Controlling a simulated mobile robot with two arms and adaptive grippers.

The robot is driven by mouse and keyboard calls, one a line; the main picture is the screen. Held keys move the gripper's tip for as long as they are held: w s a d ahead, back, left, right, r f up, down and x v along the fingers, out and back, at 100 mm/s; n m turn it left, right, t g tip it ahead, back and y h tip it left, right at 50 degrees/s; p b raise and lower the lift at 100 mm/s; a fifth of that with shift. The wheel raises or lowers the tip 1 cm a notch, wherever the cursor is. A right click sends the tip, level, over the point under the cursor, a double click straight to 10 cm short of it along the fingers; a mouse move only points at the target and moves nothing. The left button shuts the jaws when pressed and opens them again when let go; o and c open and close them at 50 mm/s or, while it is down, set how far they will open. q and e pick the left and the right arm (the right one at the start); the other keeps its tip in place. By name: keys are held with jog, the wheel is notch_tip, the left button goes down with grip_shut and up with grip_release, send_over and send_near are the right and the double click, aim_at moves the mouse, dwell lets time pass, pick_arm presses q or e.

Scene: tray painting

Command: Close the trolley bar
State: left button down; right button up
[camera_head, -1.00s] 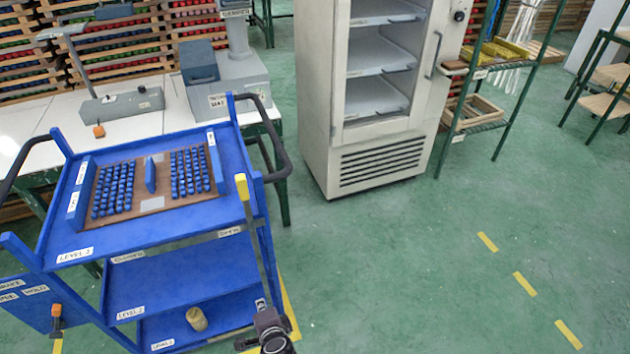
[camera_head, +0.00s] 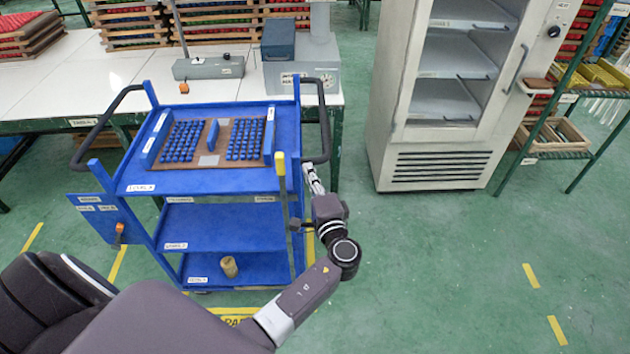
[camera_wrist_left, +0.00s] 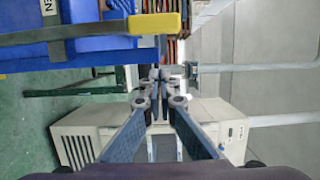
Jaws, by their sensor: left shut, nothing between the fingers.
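The blue trolley (camera_head: 200,185) stands at left centre in the head view, with three shelves. Its grey bar (camera_head: 286,215) has a yellow end (camera_head: 280,164) and runs down the picture at the trolley's right front. In the left wrist view the yellow end (camera_wrist_left: 155,23) shows at the top, above my fingers. My left gripper (camera_head: 311,172) is just right of the bar in the picture; its fingers (camera_wrist_left: 160,75) are shut and empty. I cannot tell whether it touches the bar. My right gripper is not in view.
A brown board with blue pieces (camera_head: 212,143) lies on the top shelf, and a tan cup-like object (camera_head: 229,267) on the bottom one. A white table (camera_head: 90,80) stands behind. A white cabinet (camera_head: 450,150) is to the right. Green floor is free at right front.

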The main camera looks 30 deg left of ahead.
pick_arm(q)
jog(key=a+p, duration=0.2)
jog(key=a, duration=0.1)
jog(key=shift+a+r, duration=0.1)
jog(key=shift+a, duration=0.1)
jog(key=shift+s+a+p, duration=0.35)
jog(key=shift+s+a, duration=0.15)
jog(key=shift+a, duration=0.1)
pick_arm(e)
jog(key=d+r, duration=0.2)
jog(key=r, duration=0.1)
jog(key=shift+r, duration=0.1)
pick_arm(q)
jog(key=shift+f, duration=0.2)
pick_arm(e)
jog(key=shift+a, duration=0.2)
